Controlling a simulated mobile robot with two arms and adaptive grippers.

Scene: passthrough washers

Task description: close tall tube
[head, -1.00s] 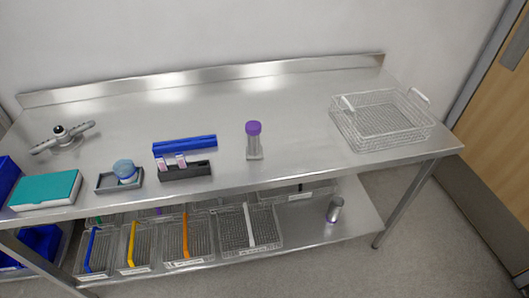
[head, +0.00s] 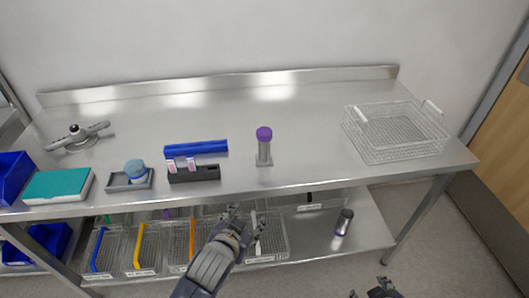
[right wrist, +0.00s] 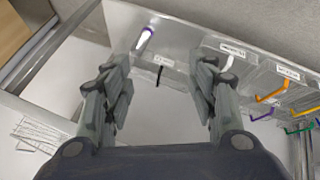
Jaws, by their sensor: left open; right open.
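A tall clear tube (head: 264,155) stands upright on the steel table, right of the middle, on a small base. A purple cap (head: 264,133) sits at its top; I cannot tell whether it is tightened. My left gripper (head: 246,218) is open and empty in front of the table, below and left of the tube. My right gripper (head: 374,290) is only partly in the head view, at the bottom edge. In the right wrist view my right gripper (right wrist: 160,85) is open with nothing between its fingers.
A wire basket (head: 371,155) stands at the table's right. A dark rack (head: 194,175), a blue rack (head: 196,149), a small tray with a blue-lidded jar (head: 135,170) and a teal-topped box (head: 57,184) stand left. Below are baskets and a dark-topped container (head: 343,222).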

